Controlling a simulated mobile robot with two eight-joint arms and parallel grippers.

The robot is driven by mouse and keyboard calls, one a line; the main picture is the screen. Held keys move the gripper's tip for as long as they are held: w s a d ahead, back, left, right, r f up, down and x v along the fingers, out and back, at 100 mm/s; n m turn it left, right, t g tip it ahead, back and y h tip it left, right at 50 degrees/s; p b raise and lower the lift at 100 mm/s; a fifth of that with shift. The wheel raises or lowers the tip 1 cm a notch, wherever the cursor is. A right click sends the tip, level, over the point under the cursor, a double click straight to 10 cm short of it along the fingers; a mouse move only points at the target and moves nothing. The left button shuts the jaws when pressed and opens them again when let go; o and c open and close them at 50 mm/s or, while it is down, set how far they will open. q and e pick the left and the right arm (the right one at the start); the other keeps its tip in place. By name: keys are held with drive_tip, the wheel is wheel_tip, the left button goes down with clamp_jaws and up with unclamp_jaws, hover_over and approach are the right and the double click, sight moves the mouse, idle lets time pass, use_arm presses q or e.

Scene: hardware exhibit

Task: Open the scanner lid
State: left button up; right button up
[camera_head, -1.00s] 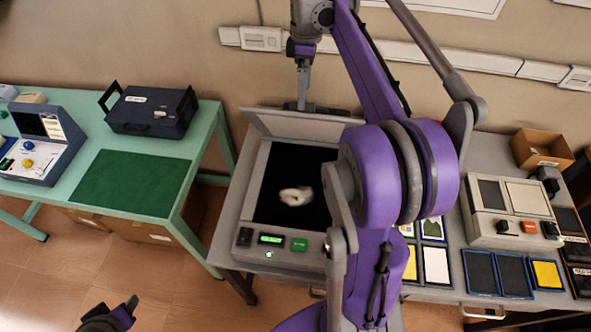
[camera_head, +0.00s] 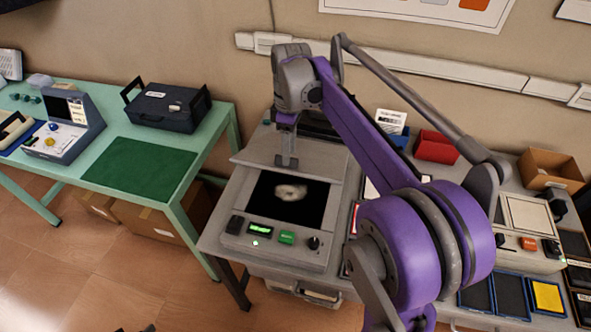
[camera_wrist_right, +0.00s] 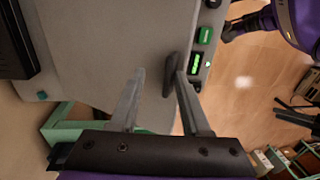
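The scanner (camera_head: 272,248) stands on the grey table, with a pale object (camera_head: 290,192) on its black glass. Its grey lid (camera_head: 320,162) is partway up, slanting over the rear of the glass, and its upper face shows. My right gripper (camera_head: 287,161) is at the lid's front edge. In the right wrist view, the right gripper's fingers (camera_wrist_right: 160,76) are apart over the lid (camera_wrist_right: 100,50), with the dark handle (camera_wrist_right: 172,75) close to the right-hand finger. I cannot tell whether they touch. Only a dark tip of my left gripper (camera_head: 135,329) shows at the bottom edge.
The green table (camera_head: 75,178) at left carries a dark case (camera_head: 165,108), a green mat (camera_head: 140,170) and a console. A red box (camera_head: 436,146), a cardboard box (camera_head: 548,172) and another device (camera_head: 525,215) stand right of the scanner. My right arm hides part of the table.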

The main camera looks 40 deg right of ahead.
drive_tip(key=shift+s+a+f, duration=0.2)
drive_tip(key=shift+f, duration=0.2)
drive_tip(key=shift+s+a+f, duration=0.15)
drive_tip(key=shift+s+f, duration=0.05)
drive_tip(key=shift+f, duration=0.15)
drive_tip(key=shift+a+f, duration=0.1)
drive_tip(key=shift+a, duration=0.05)
use_arm(q)
drive_tip(key=shift+s+f, duration=0.6)
use_arm(e)
drive_tip(key=shift+w, duration=0.1)
